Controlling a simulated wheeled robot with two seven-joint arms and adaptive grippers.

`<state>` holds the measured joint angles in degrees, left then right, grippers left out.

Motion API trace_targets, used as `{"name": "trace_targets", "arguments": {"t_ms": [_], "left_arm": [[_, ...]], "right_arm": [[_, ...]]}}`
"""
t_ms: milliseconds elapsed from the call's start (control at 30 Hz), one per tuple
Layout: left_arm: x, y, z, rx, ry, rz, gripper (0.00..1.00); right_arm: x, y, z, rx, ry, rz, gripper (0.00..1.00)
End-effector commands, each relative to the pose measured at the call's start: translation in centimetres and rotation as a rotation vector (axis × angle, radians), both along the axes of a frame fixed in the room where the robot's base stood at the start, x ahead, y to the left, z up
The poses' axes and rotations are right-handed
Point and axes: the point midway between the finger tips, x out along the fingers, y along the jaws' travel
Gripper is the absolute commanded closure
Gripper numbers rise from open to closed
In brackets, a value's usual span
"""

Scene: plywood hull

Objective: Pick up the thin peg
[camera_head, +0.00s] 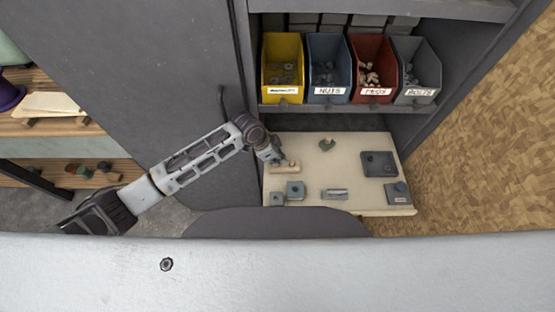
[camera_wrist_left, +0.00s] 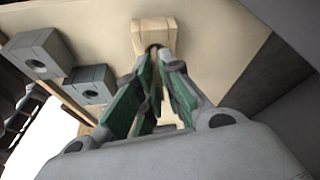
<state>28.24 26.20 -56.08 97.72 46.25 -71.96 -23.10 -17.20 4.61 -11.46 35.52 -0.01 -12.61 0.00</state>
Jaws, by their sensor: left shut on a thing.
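My left gripper (camera_head: 275,160) reaches down over the back left of the pale work board (camera_head: 320,205). In the left wrist view its green-padded fingers (camera_wrist_left: 158,75) are closed together on a thin, mostly hidden piece, which I take to be the thin peg. The fingertips are right at a tan wooden block (camera_wrist_left: 152,30), which also shows in the head view (camera_head: 289,168). The fingers hide most of the peg, and I cannot tell whether it touches the block. My right gripper is not in view.
Grey blocks with holes (camera_wrist_left: 38,52) (camera_head: 295,190) stand near the gripper. A grey bar (camera_head: 335,194) and dark plates (camera_head: 378,163) lie to the right. Yellow (camera_head: 282,92), blue, red and grey bins stand on the shelf behind. The board's middle is mostly clear.

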Motion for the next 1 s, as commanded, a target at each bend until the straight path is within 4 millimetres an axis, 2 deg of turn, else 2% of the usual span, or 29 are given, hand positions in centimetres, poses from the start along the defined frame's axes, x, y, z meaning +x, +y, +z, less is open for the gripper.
{"name": "trace_targets", "arguments": {"t_ms": [400, 600, 800, 1000], "left_arm": [[0.1, 0.0, 5.9, -0.001, -0.004, -0.002, 1.0], [0.0, 0.0, 8.0, -0.001, -0.001, -0.002, 1.0], [0.0, 0.0, 8.9, -0.001, -0.001, -0.001, 1.0], [0.0, 0.0, 8.9, -0.001, -0.001, -0.001, 1.0]], "right_arm": [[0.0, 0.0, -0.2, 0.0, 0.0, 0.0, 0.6], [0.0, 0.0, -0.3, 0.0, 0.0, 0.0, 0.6], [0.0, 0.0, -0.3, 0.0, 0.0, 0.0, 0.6], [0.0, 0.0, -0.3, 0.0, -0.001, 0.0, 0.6]]}}
